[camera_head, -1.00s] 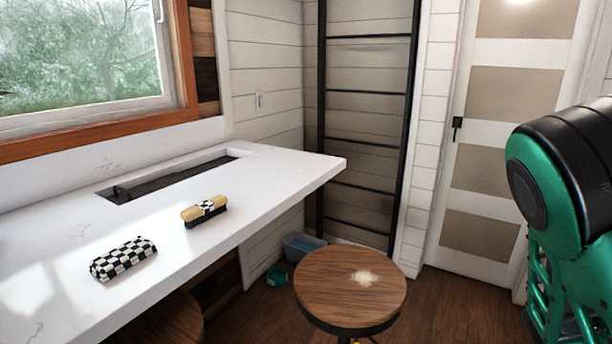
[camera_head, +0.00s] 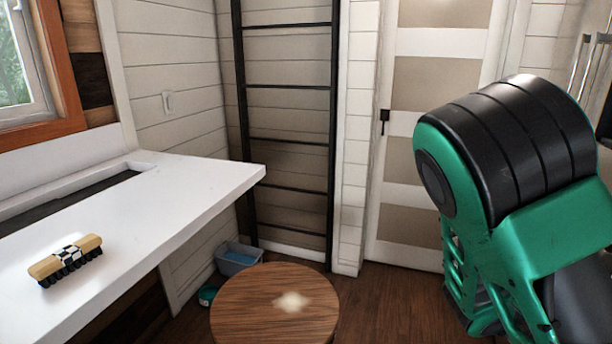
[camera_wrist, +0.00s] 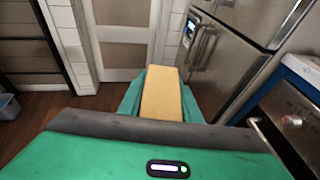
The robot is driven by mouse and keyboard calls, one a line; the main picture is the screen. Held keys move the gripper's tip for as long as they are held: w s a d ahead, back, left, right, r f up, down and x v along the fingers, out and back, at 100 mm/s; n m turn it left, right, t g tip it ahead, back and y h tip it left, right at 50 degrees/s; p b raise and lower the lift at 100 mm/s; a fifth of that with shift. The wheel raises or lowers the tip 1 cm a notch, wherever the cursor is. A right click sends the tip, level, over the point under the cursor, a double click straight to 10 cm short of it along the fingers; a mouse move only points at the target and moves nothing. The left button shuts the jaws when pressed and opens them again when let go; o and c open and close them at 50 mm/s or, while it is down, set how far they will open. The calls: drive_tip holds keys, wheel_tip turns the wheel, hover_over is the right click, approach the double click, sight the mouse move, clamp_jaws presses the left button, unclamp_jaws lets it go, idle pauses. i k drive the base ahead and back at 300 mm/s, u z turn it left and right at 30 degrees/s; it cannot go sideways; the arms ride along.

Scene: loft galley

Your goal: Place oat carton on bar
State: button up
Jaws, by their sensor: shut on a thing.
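The bar (camera_head: 150,215) is a white counter along the left in the head view. My gripper (camera_wrist: 160,97) shows in the wrist view, with its green fingers on both sides of a plain tan-yellow block shape, which I take to be the oat carton (camera_wrist: 163,88). The gripper is shut on it and holds it clear of the floor, apart from the bar. No label shows on the carton, and its lower part is hidden by my gripper's body. In the head view only my green and black arm shows at the right; gripper and carton are outside it.
A wooden brush (camera_head: 66,262) lies on the bar beside the dark sink trough (camera_head: 70,190). A round wooden stool (camera_head: 275,308) stands right of the bar. A blue-grey bin (camera_head: 238,259) is on the floor. A steel fridge (camera_wrist: 225,60) and an oven (camera_wrist: 285,120) are close at the wrist view's right.

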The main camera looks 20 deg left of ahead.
sight(208, 178)
drive_tip(key=i, duration=0.9)
drive_tip(key=u, duration=1.75)
